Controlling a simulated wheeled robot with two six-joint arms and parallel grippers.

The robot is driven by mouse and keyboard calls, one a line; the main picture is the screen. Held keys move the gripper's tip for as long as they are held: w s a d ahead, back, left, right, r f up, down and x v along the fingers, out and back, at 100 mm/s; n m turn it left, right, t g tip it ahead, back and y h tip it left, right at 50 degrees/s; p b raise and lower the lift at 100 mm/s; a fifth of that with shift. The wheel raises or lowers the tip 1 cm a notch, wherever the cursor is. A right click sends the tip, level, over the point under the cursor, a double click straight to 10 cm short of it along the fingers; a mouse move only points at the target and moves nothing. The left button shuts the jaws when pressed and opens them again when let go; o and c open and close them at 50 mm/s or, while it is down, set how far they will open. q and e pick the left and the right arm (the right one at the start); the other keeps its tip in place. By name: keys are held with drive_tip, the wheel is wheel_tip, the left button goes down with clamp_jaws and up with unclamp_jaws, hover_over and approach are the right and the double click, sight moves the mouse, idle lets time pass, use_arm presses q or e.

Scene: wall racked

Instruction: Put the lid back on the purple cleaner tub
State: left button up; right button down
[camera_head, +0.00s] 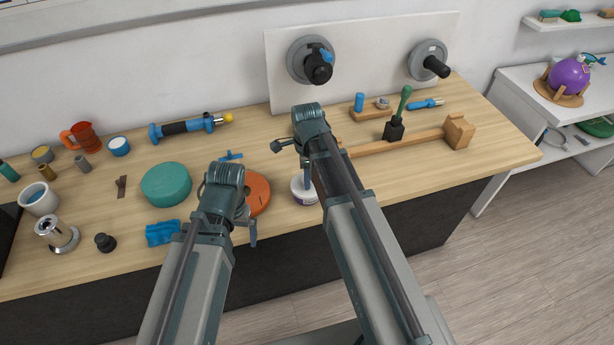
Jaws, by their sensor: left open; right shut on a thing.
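A small white tub (304,194) with a purple band stands near the front edge of the table, partly hidden by my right arm. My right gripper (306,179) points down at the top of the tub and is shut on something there. I cannot make out whether that is the lid or the tub's rim, and no separate lid shows clearly. My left gripper (247,218) is open and empty, to the left of the tub, in front of an orange disc (261,191) that it partly covers.
A teal round container (166,184) and a blue block (162,233) lie left of my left gripper. A board with two round fixtures (308,60) stands behind. The front right tabletop is clear.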

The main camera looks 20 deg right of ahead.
idle(0.3)
unclamp_jaws()
idle(0.5)
drive_tip(key=shift+r+p, duration=3.5)
drive_tip(key=shift+p, duration=0.05)
clamp_jaws()
